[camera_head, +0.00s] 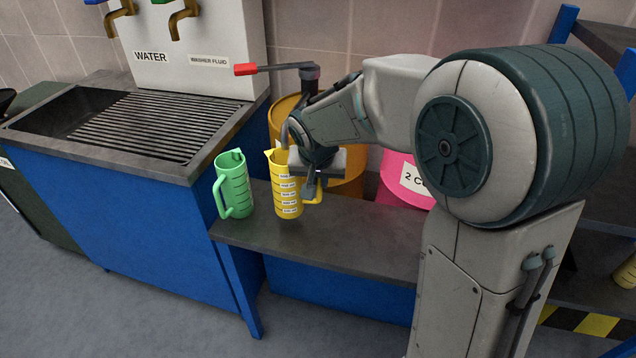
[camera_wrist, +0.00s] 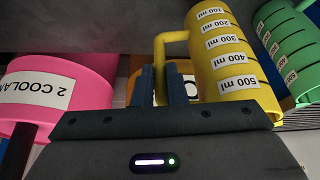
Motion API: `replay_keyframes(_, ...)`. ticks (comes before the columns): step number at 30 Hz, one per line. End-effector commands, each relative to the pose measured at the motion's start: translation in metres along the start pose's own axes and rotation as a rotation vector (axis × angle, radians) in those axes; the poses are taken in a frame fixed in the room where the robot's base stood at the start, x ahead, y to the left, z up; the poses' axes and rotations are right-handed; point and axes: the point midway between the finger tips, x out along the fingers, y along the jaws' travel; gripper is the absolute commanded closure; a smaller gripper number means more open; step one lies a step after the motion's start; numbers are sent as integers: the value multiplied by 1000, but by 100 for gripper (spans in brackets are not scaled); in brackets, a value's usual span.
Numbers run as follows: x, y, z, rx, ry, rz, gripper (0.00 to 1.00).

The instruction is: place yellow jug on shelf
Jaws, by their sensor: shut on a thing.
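The yellow jug (camera_head: 287,190) is upright at the grey shelf (camera_head: 350,237) beside the blue sink unit; I cannot tell whether its base touches the surface. My gripper (camera_head: 312,183) is at the jug's right side, shut on its handle. In the wrist view the blue fingers (camera_wrist: 161,85) close around the lower part of the handle, and the yellow jug (camera_wrist: 225,65) shows its millilitre labels. The jug's upper right is partly hidden behind my gripper in the head view.
A green jug (camera_head: 233,187) stands close to the left of the yellow one. Behind are a yellow drum (camera_head: 285,118) and a pink drum (camera_head: 398,178), also pink in the wrist view (camera_wrist: 50,90). A red-tipped lever (camera_head: 246,69) juts out above. The shelf right of the jug is clear.

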Motion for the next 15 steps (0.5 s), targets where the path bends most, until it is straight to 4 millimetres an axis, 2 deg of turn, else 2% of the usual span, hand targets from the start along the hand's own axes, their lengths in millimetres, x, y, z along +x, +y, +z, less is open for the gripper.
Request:
replay_keyframes(6, 6, 0, -14, 0, -1, 0, 100)
replay_keyframes(12, 36, 0, 1, -4, -2, 1, 100)
replay_keyframes(15, 38, 0, 2, -1, 0, -1, 100)
